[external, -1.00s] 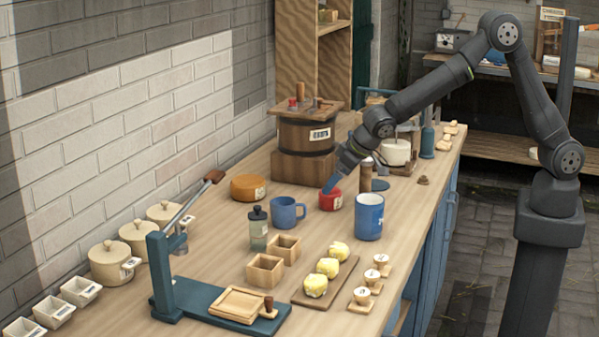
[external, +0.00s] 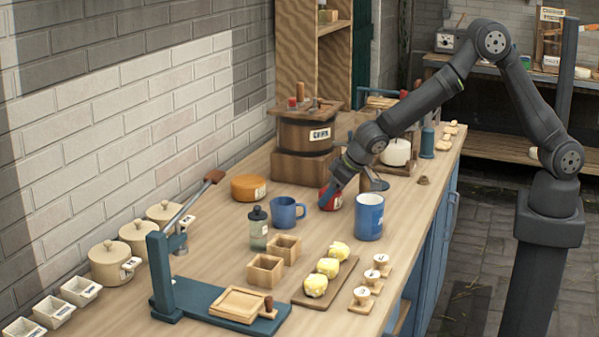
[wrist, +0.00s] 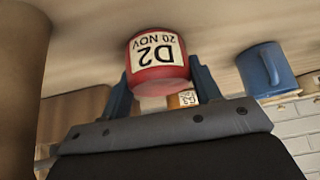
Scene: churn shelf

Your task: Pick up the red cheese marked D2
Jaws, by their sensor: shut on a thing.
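The red cheese (wrist: 158,78) shows in the wrist view between my two blue fingers, with its white label reading D2, 20 NOV upside down. In the external view the red cheese (external: 336,201) is partly hidden by my gripper (external: 326,200), near the middle of the bench. My gripper (wrist: 160,92) is shut on the red cheese, a finger against each side. I cannot tell whether the cheese is clear of the bench top.
A blue mug (external: 287,212) stands left of my gripper and a blue tumbler (external: 369,218) stands close in front on the right. An orange cheese (external: 248,188) lies farther left. A wooden churn (external: 307,137) stands behind.

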